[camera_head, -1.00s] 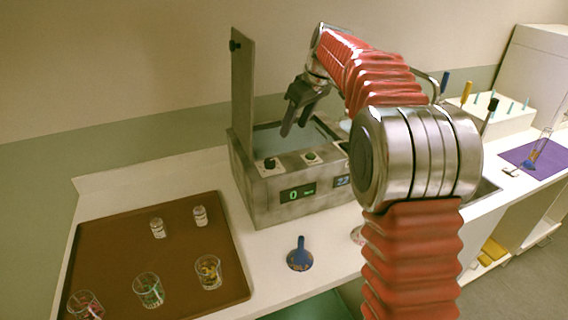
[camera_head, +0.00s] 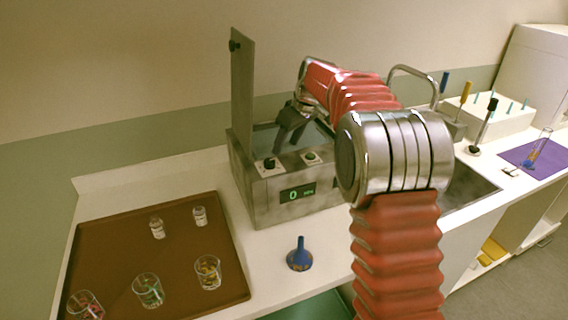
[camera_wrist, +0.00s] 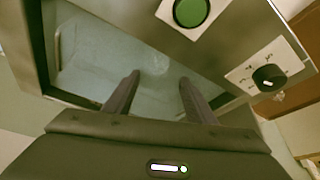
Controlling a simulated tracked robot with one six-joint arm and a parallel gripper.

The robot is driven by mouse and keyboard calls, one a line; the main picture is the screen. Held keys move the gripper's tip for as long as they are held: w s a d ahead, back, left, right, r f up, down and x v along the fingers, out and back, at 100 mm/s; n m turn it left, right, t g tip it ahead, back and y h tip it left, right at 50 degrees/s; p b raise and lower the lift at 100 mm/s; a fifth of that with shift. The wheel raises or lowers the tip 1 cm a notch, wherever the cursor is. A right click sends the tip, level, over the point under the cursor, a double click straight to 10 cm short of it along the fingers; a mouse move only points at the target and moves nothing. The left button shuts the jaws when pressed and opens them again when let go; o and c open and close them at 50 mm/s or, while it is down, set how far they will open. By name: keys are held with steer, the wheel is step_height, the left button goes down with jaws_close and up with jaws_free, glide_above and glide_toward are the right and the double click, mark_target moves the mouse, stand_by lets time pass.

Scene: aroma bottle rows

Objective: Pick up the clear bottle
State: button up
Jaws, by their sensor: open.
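My gripper (camera_head: 285,142) points down over the open basin of the grey bath device (camera_head: 262,205). In the wrist view its two fingers (camera_wrist: 154,98) are apart with nothing between them. Below and beyond them, a faint pale round shape (camera_wrist: 155,62) shows in the bluish basin; I cannot tell whether it is a clear bottle. Two small clear bottles with pale labels, one nearer (camera_head: 157,228) and one farther back (camera_head: 200,216), stand upright on the brown tray (camera_head: 110,250), well left of my gripper.
The device's raised lid (camera_head: 242,90) stands at its left. A green button (camera_wrist: 191,10) and black knob (camera_wrist: 268,78) are on its top. Several glasses with coloured contents stand at the tray's front. A sink (camera_head: 465,190) lies right.

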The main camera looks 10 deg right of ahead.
steer(key=shift+f, duration=0.1)
steer(key=shift+x, duration=2.6)
steer(key=shift+w+d, duration=0.1)
steer(key=shift+d, duration=0.05)
steer(key=c, duration=1.2)
step_height(320, 180, up, 10)
